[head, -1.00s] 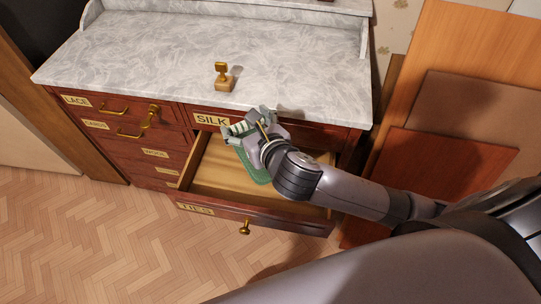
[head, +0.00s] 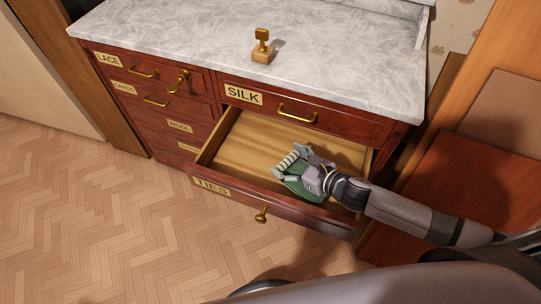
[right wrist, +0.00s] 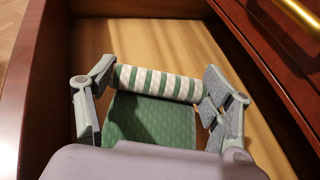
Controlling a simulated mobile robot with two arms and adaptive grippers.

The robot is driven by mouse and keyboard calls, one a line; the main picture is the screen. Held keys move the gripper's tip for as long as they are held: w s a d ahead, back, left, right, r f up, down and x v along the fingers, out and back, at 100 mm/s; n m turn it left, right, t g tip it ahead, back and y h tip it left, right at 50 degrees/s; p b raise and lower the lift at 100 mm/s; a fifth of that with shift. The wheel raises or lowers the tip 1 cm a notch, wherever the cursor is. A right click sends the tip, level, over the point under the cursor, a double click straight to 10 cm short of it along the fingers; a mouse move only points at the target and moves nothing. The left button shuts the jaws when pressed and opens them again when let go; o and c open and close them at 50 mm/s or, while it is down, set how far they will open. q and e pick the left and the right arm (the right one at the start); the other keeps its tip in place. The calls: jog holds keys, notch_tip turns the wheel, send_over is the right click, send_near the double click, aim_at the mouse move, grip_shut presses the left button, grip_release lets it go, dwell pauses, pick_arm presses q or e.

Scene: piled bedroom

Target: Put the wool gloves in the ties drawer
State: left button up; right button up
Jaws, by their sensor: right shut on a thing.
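The wool gloves are a green knitted bundle (head: 303,188) with a green and white striped roll along one edge; they also show in the right wrist view (right wrist: 150,120). My right gripper (head: 292,163) is shut on them, with one finger at each end of the striped roll (right wrist: 158,83). It holds them inside the open ties drawer (head: 235,193), which has a "TIES" label and a brass knob. Whether the gloves touch the drawer floor I cannot tell. My palm hides part of the gloves. My left gripper is not in view.
The drawer's bare wooden floor (head: 250,145) is free at the left and back. The shut silk drawer (head: 320,118) with a brass handle sits just above. A brass stamp (head: 262,48) stands on the marble top. Reddish boards (head: 470,180) lean at the right.

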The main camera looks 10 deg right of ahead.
notch_tip(320, 180, down, 4)
jog(key=shift+f+b, duration=0.15)
jog(key=shift+b, duration=0.25)
jog(key=w, duration=0.1)
jog(key=w+a, duration=0.2)
jog(key=shift+w+a+r+p, duration=0.15)
jog(key=shift+w+r+p, duration=0.05)
jog(key=shift+r+p, duration=0.15)
jog(key=w+a, duration=0.2)
jog(key=w, duration=0.1)
jog(key=shift+w+a, duration=0.15)
jog(key=shift+w, duration=0.15)
jog(key=shift+s+f, duration=0.1)
jog(key=shift+f, duration=0.6)
jog(key=shift+r, duration=0.1)
jog(key=o, duration=0.7)
jog(key=shift+f, duration=0.25)
jog(key=o, duration=0.5)
jog(key=shift+c, duration=0.2)
